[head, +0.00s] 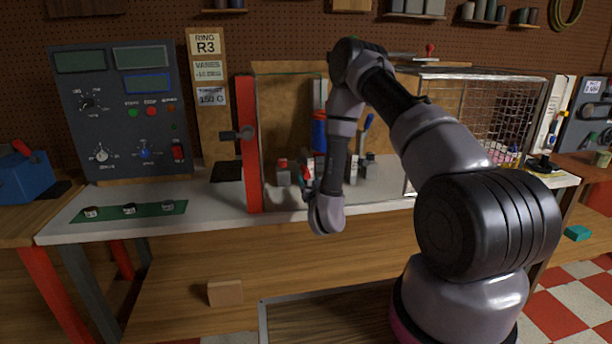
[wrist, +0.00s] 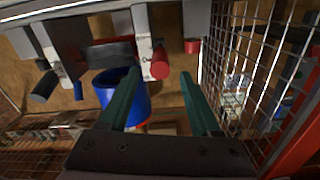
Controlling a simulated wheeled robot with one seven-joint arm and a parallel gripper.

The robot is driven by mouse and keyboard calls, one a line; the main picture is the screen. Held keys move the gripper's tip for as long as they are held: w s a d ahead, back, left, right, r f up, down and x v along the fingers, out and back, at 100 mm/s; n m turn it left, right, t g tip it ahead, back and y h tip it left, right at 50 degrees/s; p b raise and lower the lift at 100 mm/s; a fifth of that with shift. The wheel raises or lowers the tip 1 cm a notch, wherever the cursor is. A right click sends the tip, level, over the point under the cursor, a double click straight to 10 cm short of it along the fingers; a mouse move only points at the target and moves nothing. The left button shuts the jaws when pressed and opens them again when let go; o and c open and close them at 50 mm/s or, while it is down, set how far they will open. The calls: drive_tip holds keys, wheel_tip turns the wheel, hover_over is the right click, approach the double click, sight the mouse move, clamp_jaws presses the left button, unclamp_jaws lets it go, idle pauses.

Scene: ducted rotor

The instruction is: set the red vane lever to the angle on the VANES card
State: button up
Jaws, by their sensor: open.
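The VANES card (head: 208,70) hangs on the wooden strip beside the control panel; its value is too small to read surely. In the wrist view my gripper (wrist: 160,76) is open, its two green fingers apart with nothing held. A red knob (wrist: 160,63), which looks like the end of the red vane lever, shows between and just beyond the fingertips, on a white marked plate (wrist: 143,30). I cannot tell its angle. A blue cylinder (wrist: 112,88) is beside and partly behind the left finger. In the head view my arm hides most of this spot.
A wire mesh guard (wrist: 240,75) is close to the right finger. A black knob (wrist: 43,86) on another white plate is at left. In the head view a red post (head: 249,150) with a clamp stands left of my arm. The control panel (head: 118,110) is further left.

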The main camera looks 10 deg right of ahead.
sight(306, 174)
drive_tip(key=shift+w, duration=2.75)
clamp_jaws()
